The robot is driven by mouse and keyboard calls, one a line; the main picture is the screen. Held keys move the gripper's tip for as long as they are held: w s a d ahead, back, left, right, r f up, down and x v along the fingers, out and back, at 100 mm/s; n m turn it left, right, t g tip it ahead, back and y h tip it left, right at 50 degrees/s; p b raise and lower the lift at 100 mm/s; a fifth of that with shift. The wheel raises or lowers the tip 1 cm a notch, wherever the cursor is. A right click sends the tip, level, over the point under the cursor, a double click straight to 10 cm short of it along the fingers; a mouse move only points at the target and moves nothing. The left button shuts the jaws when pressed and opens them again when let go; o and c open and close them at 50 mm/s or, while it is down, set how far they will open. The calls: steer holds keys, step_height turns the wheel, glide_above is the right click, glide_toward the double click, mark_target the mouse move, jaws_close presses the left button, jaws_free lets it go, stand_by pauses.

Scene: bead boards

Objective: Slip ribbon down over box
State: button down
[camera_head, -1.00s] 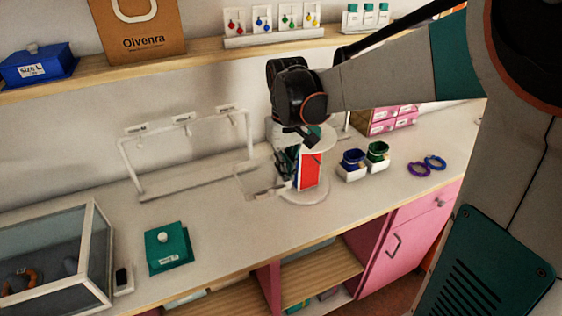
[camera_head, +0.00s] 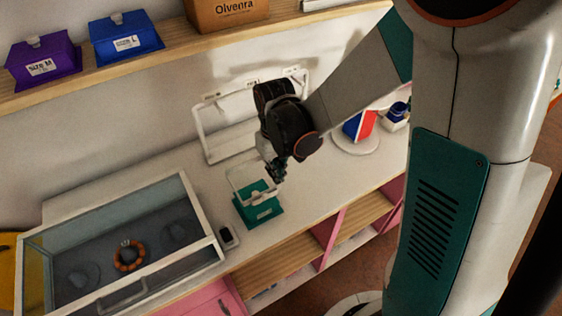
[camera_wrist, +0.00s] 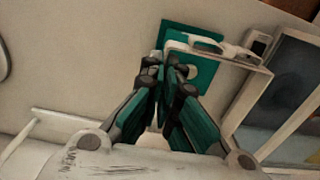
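The teal box (camera_head: 264,212) with a white label sits on the counter in front of the white rack. It also shows beyond my fingertips in the wrist view (camera_wrist: 205,77). The ribbon, a pale square loop (camera_wrist: 243,62), hangs from my gripper's fingertips (camera_wrist: 177,72). In the head view the ribbon (camera_head: 232,180) is over the back and left of the box, seemingly above it. My gripper (camera_head: 277,172) points down beside the box's back right and looks shut on the ribbon's edge.
A glass display case (camera_head: 120,250) with an orange bracelet stands left of the box, and a small dark-topped item (camera_head: 228,236) lies between them. The white rack (camera_head: 204,135) stands behind. A round stand (camera_head: 357,140) with a red and blue item is at right.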

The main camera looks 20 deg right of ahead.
steer(key=shift+f+b, duration=1.35)
steer(key=shift+f, duration=0.8)
step_height(320, 180, down, 3)
steer(key=b, duration=0.3)
steer(key=shift+d, duration=0.1)
steer(key=shift+f+b, duration=0.35)
steer(key=shift+b, duration=0.4)
stand_by(0.4)
steer(key=c, duration=1.7)
jaws_free()
steer(key=shift+o, duration=0.2)
steer(key=o, duration=0.3)
steer(key=shift+o, duration=0.2)
